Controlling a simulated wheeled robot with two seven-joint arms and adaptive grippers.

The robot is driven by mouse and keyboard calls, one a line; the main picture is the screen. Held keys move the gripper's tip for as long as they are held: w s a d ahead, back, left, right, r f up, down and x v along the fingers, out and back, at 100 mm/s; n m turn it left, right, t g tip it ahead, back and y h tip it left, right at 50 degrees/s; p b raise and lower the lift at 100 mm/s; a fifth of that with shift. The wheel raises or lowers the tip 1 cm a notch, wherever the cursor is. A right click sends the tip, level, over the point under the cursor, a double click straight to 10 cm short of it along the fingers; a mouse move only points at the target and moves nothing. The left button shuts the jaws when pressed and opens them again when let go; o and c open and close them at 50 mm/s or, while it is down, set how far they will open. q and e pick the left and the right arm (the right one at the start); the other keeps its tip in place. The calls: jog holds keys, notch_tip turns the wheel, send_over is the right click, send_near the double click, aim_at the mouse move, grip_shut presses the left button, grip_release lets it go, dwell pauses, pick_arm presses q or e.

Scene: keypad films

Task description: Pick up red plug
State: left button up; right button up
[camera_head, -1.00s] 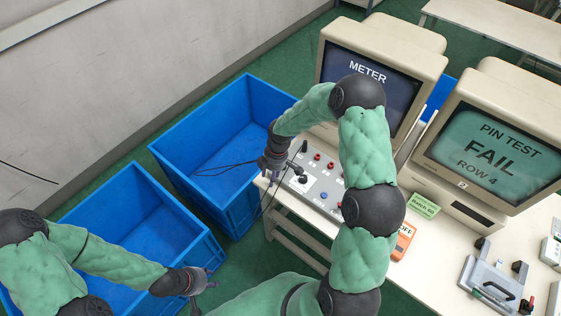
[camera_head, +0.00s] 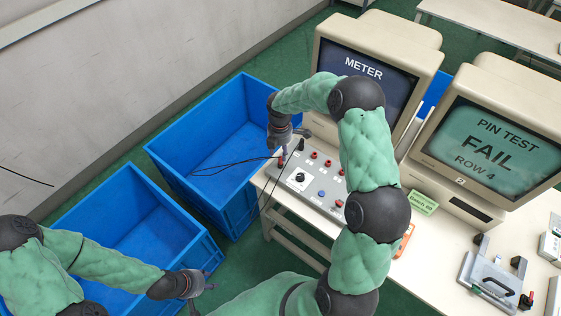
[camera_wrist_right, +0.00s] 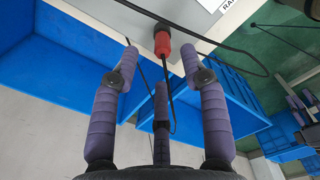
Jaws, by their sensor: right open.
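The red plug (camera_wrist_right: 162,42) shows in the right wrist view at the edge of the grey meter panel, with a black lead running from it. My right gripper (camera_wrist_right: 161,62) is open, its purple fingers spread around and short of the plug, not touching it. In the head view my right gripper (camera_head: 281,154) points down over the left edge of the panel (camera_head: 312,190) and largely hides the plug. My left gripper (camera_head: 208,281) is empty, with its fingers apart, near the front blue crate.
Two blue crates (camera_head: 222,108) stand on the floor left of the white table (camera_head: 385,268). The meter monitor (camera_head: 370,60) is behind the panel. A pin test monitor (camera_head: 490,140) and a clamp fixture (camera_head: 490,275) are to the right. Thin black leads hang off the panel's left edge.

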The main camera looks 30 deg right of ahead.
aim_at(281, 157)
notch_tip(281, 157, down, 5)
jog(key=shift+s+f+b, duration=0.15)
jog(key=shift+b, duration=0.6)
grip_shut()
